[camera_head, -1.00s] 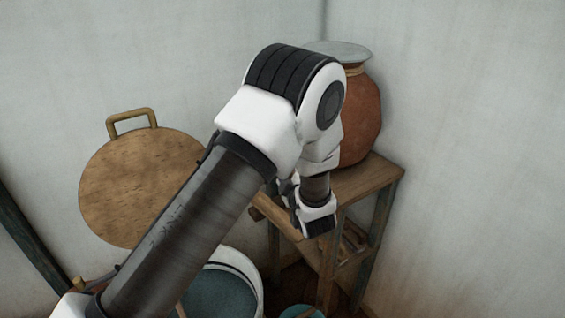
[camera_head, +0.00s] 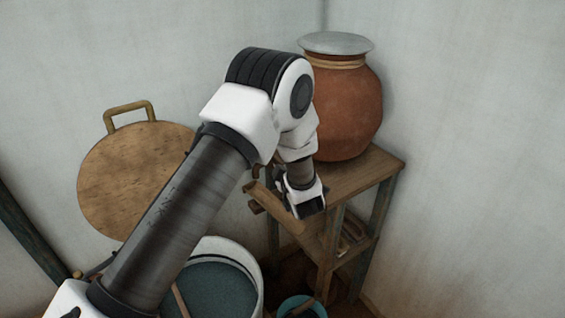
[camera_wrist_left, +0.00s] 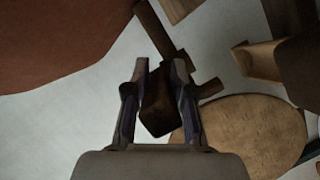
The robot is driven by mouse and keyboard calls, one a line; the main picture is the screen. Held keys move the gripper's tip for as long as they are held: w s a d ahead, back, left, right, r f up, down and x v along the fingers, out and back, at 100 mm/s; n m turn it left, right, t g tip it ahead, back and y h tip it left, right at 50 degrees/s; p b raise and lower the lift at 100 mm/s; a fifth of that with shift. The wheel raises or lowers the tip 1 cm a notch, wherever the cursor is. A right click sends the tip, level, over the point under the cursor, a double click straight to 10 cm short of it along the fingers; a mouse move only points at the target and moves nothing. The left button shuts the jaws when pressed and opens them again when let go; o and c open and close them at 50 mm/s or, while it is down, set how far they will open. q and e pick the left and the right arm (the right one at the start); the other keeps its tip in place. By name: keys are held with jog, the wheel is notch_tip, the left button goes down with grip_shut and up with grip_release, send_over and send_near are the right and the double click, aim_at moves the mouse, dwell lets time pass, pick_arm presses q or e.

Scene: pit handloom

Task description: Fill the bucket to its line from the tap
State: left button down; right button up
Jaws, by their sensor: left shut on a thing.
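A small teal bucket (camera_head: 303,307) shows at the bottom edge of the head view, below the stand. Most of it is cut off, so its line and water level cannot be seen. A clay pot (camera_head: 348,112) stands above it; its brown side also fills the upper left of the left wrist view (camera_wrist_left: 60,40). My left gripper (camera_head: 280,180) is in front of and left of the pot. In the left wrist view its fingers (camera_wrist_left: 157,75) are shut on a dark wooden piece (camera_wrist_left: 157,105), apparently the tap's handle. A wooden tube (camera_wrist_left: 162,30) shows just beyond. My right gripper is not in view.
The pot has a grey lid (camera_head: 337,43) and sits on a wooden stand (camera_head: 375,172) in the corner. A white-rimmed tub (camera_head: 247,258) of teal liquid stands left of the bucket. A round wooden board (camera_head: 120,185) leans against the wall behind my arm.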

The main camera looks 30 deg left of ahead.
pick_arm(q)
jog(key=shift+s+a+m+t+h+b, duration=0.15)
jog(key=shift+s+m+t+h+b, duration=0.05)
jog(key=shift+m+t+h+b, duration=0.3)
jog(key=shift+s+a+m+t+h+b, duration=0.1)
jog(key=shift+s+m+t+h+b, duration=0.1)
jog(key=shift+m+t+h+b, duration=0.25)
jog(key=shift+s+r+m+t+h, duration=0.2)
jog(key=shift+m+t+h, duration=0.3)
jog(key=shift+h, duration=0.25)
jog(key=c, duration=1.3)
grip_release()
jog(key=o, duration=0.4)
jog(key=shift+a+f, duration=0.1)
jog(key=shift+c, duration=0.2)
jog(key=shift+w+f, duration=0.1)
